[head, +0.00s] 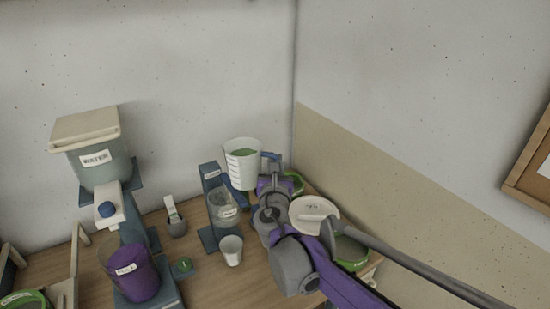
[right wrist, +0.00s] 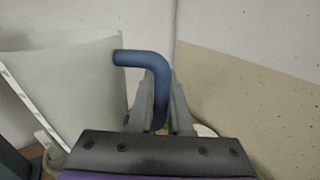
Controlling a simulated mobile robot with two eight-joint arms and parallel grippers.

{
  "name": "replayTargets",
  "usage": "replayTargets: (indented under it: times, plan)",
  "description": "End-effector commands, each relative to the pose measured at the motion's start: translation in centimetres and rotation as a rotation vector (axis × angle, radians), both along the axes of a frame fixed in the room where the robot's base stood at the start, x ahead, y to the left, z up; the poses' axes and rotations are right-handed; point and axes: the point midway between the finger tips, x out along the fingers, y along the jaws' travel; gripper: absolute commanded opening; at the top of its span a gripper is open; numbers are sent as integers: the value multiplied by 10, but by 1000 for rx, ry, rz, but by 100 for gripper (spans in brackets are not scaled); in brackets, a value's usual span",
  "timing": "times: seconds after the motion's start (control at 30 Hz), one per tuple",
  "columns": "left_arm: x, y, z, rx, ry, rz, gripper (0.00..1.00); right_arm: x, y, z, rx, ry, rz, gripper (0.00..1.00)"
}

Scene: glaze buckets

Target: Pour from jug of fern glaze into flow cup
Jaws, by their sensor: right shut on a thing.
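The jug of fern glaze (head: 243,166) is a pale, translucent jug with measuring marks and green glaze inside. It looks close to upright, behind and just right of the flow cup, and appears to be off the table. My right gripper (head: 273,163) is shut on its blue handle (right wrist: 152,62), which shows between the fingers (right wrist: 160,112) in the right wrist view. The jug's wall (right wrist: 75,90) fills the left there. The flow cup (head: 222,207) is a clear labelled vessel in a blue stand (head: 208,180). My left gripper is out of view.
A white cup (head: 231,250) stands before the stand. A white plate (head: 314,214) and green-rimmed buckets (head: 350,253) lie right, partly behind my arm. A lidded container (head: 90,150) and a purple-filled vessel (head: 134,274) are left. Walls bound the table behind and right.

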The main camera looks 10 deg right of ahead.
Motion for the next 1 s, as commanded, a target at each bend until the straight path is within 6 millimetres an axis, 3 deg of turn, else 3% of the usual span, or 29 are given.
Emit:
replayTargets:
  times: [0.07,0.5,0.8,1.0]
  plan:
    - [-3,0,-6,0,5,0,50,-1,-1,-5,-9,6,-2,0]
    - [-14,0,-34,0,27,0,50,-5,-10,29,-300,142,0,0]
    - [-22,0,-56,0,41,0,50,-5,-10,5,-375,176,0,0]
    - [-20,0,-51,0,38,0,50,-5,-10,10,-371,172,-1,0]
